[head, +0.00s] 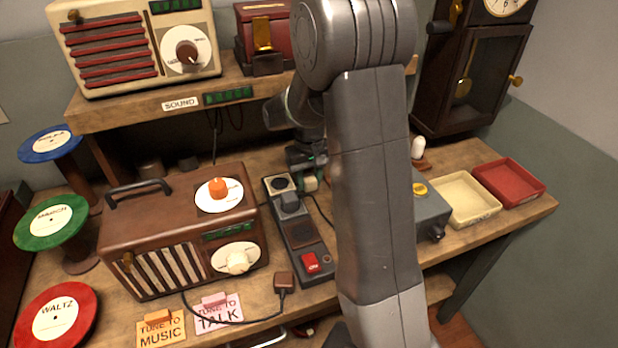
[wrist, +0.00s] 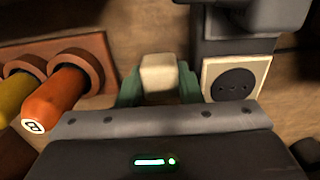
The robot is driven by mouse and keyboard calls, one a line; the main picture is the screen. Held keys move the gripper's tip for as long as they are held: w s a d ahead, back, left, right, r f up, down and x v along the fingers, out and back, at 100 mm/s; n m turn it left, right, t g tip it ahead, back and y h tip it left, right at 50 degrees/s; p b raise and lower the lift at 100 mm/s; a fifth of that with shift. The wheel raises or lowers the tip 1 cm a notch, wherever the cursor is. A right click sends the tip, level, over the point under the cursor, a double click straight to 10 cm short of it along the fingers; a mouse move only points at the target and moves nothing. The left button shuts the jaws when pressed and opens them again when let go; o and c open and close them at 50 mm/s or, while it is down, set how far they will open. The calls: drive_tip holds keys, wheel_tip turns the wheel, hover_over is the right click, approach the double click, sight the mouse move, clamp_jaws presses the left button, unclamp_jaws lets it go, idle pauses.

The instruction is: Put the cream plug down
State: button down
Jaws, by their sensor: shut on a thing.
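My gripper (head: 308,168) is low over the workbench, just right of the far end of the dark socket strip (head: 302,238). It is shut on the cream plug (head: 311,184). In the wrist view the cream plug (wrist: 160,75) sits between the green fingertips (wrist: 158,88). A cream-rimmed round socket (wrist: 235,80) lies beside the plug, apart from it; the head view shows this socket (head: 281,184) at the strip's far end. I cannot tell whether the plug touches the bench.
In the wrist view an orange cylinder (wrist: 55,98) and a yellow one (wrist: 14,100) stand close by in a brown holder. A brown radio (head: 185,240) stands left of the strip. A cream tray (head: 447,207) and a red tray (head: 528,192) lie right. My arm hides mid-bench.

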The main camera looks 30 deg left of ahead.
sight(309, 177)
drive_tip(key=shift+f, duration=0.1)
drive_tip(key=shift+f+b, duration=0.4)
drive_tip(key=shift+f, duration=0.1)
drive_tip(key=c, duration=1.3)
unclamp_jaws()
wheel_tip(309, 177, up, 9)
drive_tip(key=shift+f+p, duration=0.1)
drive_tip(key=shift+p, duration=0.25)
